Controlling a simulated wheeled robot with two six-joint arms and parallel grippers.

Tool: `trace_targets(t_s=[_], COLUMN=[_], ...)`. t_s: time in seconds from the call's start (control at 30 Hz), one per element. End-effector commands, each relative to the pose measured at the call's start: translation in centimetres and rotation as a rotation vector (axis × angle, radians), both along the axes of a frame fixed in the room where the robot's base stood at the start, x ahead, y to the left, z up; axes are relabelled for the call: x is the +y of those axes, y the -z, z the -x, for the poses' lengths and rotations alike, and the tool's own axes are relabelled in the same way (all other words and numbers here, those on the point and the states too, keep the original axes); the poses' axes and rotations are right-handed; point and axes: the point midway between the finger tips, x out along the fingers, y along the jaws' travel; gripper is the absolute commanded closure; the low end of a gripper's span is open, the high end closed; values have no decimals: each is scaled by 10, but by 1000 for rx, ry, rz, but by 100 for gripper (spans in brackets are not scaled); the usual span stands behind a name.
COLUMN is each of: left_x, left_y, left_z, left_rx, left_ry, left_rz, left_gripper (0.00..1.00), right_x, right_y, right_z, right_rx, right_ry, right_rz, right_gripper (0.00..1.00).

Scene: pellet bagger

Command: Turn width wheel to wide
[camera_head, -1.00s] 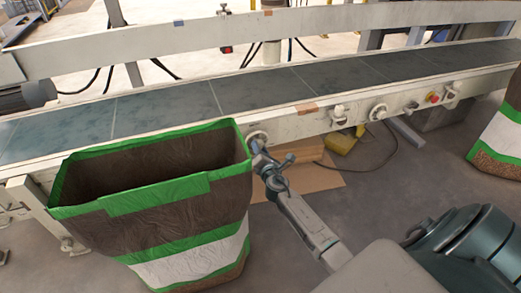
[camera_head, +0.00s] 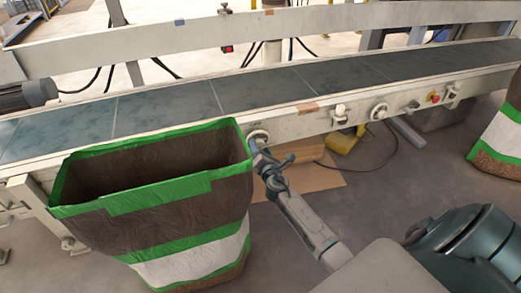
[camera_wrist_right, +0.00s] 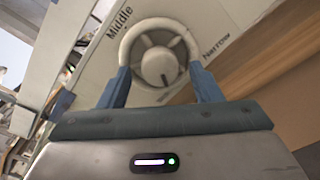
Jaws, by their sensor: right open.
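The width wheel (camera_head: 257,135) is a pale round handwheel on the conveyor's front side rail, just right of the open bag. In the right wrist view the wheel (camera_wrist_right: 158,58) shows its rim, spokes and a small dark mark low on its hub. The word "Middle" is printed to its upper left and "Narrow" to its right; no "Wide" label shows. My right gripper (camera_head: 256,148) is at the wheel. Its two blue fingers (camera_wrist_right: 163,86) are open, one on each side of the rim's lower part; contact cannot be told. My left gripper is out of view.
A large open brown, green and white bag (camera_head: 190,258) stands close left of my right gripper. Another bag (camera_head: 498,140) is at the far right. Other controls, including a knob (camera_head: 378,112) and a red button (camera_head: 433,97), sit further right along the rail.

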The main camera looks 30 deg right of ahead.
Motion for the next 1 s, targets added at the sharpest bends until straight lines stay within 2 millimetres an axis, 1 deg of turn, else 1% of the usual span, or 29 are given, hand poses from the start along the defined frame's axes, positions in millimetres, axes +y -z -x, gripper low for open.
trace_targets(t_s=[0.07,0.17,0.4,0.5,0.6,0.73,1.0], left_x=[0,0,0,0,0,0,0], left_y=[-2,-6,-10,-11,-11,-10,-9], left_z=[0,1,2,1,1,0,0], left_rx=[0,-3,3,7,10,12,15], left_ry=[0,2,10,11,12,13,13], left_rz=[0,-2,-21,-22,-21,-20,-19], left_gripper=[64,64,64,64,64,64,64], right_x=[1,6,21,26,30,33,33], right_y=[0,-1,-2,-4,-4,-4,-4], right_z=[5,18,64,80,92,101,102], right_rx=[1,2,3,2,2,0,0], right_ry=[0,-1,-1,-1,-1,-1,-1], right_rz=[0,-1,-1,-1,0,-1,-1], right_gripper=[42,42,42,42,42,42,42])
